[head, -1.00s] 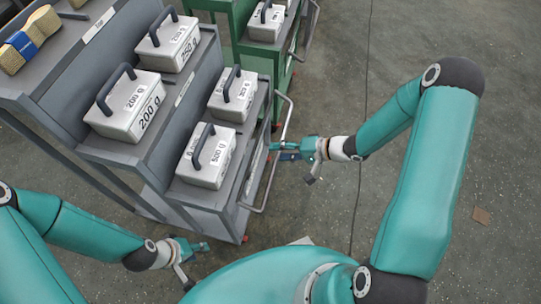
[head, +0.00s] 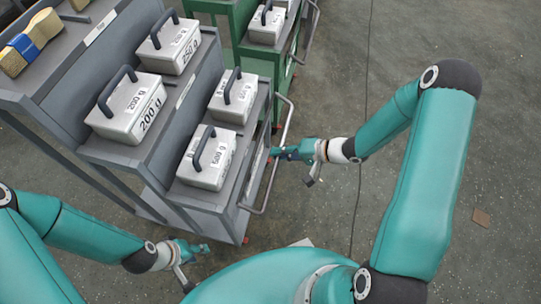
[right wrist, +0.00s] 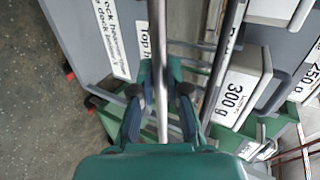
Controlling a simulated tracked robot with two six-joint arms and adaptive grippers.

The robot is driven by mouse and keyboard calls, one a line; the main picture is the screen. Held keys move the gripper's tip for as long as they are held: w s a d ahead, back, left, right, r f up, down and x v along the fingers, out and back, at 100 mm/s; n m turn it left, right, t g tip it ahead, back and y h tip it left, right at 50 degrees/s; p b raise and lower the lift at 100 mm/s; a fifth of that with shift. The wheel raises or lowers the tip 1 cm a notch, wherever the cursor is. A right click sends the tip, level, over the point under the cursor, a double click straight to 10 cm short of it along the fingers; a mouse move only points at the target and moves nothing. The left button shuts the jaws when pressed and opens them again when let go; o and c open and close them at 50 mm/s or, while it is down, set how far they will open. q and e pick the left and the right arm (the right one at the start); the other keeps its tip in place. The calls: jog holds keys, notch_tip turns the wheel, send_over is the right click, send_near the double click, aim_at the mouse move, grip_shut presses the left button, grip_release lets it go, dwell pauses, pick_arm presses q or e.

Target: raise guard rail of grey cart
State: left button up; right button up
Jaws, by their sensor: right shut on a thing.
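The grey cart (head: 200,109) is stepped, with its guard rail (head: 284,127) along the right side. The rail is a bent grey tube standing out beside the lower deck. My right gripper (head: 277,153) is at the middle of the rail, reaching in from the right. In the right wrist view the bright rail tube (right wrist: 161,105) runs between the fingers of my right gripper (right wrist: 160,93), which is shut on it. My left gripper (head: 198,249) is low, near the cart's front lower corner, apart from the rail; its finger opening is too small to tell.
Labelled grey weights with dark handles, such as the 200 g weight (head: 127,108), stand on the cart's decks. A green cart (head: 238,24) stands behind. The floor (head: 450,255) to the right is mostly clear.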

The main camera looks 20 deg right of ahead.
jog(key=shift+s+d+r+p, duration=0.3)
jog(key=shift+d+r+p, duration=0.15)
jog(key=shift+r+p, duration=0.45)
jog(key=shift+w+a+r+p, duration=0.1)
jog(key=shift+a+r+p, duration=0.05)
jog(key=shift+r+p, duration=1.1)
jog(key=shift+w+a+r+p, duration=0.1)
jog(key=shift+a+r+p, duration=0.05)
jog(key=shift+r+p, duration=1.05)
jog(key=shift+w+a+r+p, duration=0.1)
jog(key=shift+a+r+p, duration=0.05)
jog(key=shift+r+p, duration=1.05)
jog(key=shift+w+a+r+p, duration=0.2)
jog(key=shift+a+r+p, duration=0.15)
jog(key=shift+p, duration=0.45)
jog(key=shift+w+a+r+p, duration=1)
jog(key=shift+w+a+r, duration=0.2)
jog(key=shift+a, duration=0.1)
jog(key=shift+w+a+r, duration=0.1)
jog(key=shift+w+a, duration=0.5)
jog(key=shift+a, duration=0.25)
jog(key=shift+o, duration=0.6)
jog(key=shift+w+a, duration=0.1)
jog(key=shift+a, duration=0.1)
jog(key=o, duration=1)
jog(key=shift+o, duration=0.2)
jog(key=shift+d, duration=0.1)
